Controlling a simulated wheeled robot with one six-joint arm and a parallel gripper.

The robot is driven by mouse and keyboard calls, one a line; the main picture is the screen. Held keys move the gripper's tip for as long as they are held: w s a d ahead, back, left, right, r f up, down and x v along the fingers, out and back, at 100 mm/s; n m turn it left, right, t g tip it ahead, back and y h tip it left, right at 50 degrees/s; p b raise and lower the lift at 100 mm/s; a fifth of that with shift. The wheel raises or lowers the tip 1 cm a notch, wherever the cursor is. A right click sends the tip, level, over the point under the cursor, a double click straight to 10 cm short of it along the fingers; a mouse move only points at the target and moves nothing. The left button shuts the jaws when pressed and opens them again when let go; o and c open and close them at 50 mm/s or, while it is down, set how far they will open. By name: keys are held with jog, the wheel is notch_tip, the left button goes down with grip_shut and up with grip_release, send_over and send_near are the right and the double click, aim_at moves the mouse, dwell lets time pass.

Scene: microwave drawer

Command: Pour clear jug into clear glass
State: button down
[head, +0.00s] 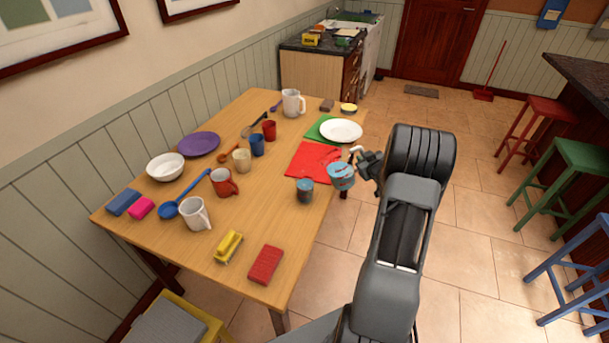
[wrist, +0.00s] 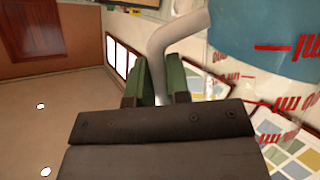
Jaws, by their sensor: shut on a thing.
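The clear jug (head: 341,178) has red markings and light blue contents. It is at the right edge of the wooden table. I cannot tell whether it is tilted or touches the table. My gripper (head: 361,158) is shut on its pale handle, at the jug's right. In the wrist view, my gripper's green fingers (wrist: 163,82) close around the handle (wrist: 178,36), and the jug's marked wall (wrist: 290,60) fills the right side. The clear glass (head: 305,191), bluish and dark inside, stands on the table just left of the jug, apart from it. The wrist view does not clearly show the glass.
A red mat (head: 312,160) lies just behind the glass. A white plate (head: 341,130) on a green mat is farther back. Mugs and cups stand to the left.

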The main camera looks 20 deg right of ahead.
jog(key=f+m, duration=0.1)
jog(key=d+f+y, duration=0.1)
jog(key=shift+d+f+m+p, duration=0.2)
jog(key=shift+f+m+p, duration=0.15)
jog(key=shift+f+m, duration=0.05)
jog(key=shift+s, duration=0.1)
jog(key=shift+r+p, duration=1.35)
jog(key=shift+r, duration=0.7)
